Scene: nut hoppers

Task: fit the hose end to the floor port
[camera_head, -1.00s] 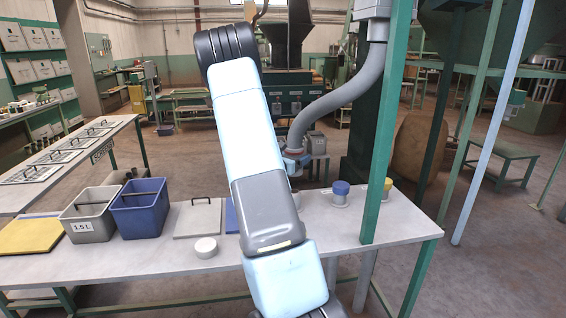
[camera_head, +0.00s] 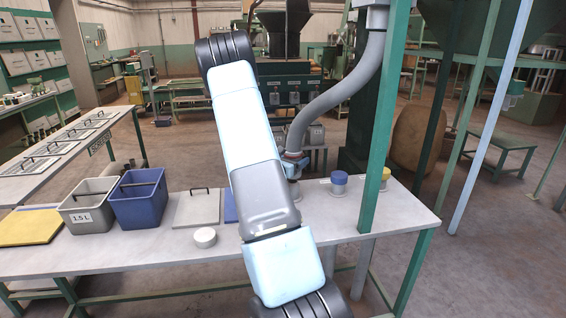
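The grey hose (camera_head: 335,97) hangs from the unit at the top and bends down and left. Its end (camera_head: 292,163), with a blue collar and a reddish ring, is beside my arm, just above a grey port (camera_head: 294,188) on the table. Whether they touch is unclear. A blue-topped port (camera_head: 338,184) and a yellow-topped port (camera_head: 384,178) stand further right. I cannot tell which is the floor port. My arm rises across the middle and hides part of the hose end. My gripper cannot be made out; its fingers seem hidden behind the arm.
The grey table (camera_head: 150,254) holds a grey bin (camera_head: 88,219), a blue bin (camera_head: 138,210), a yellow board (camera_head: 30,229), a grey lid (camera_head: 197,209) and a white round cap (camera_head: 204,238). A green post (camera_head: 379,150) stands right of the blue-topped port.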

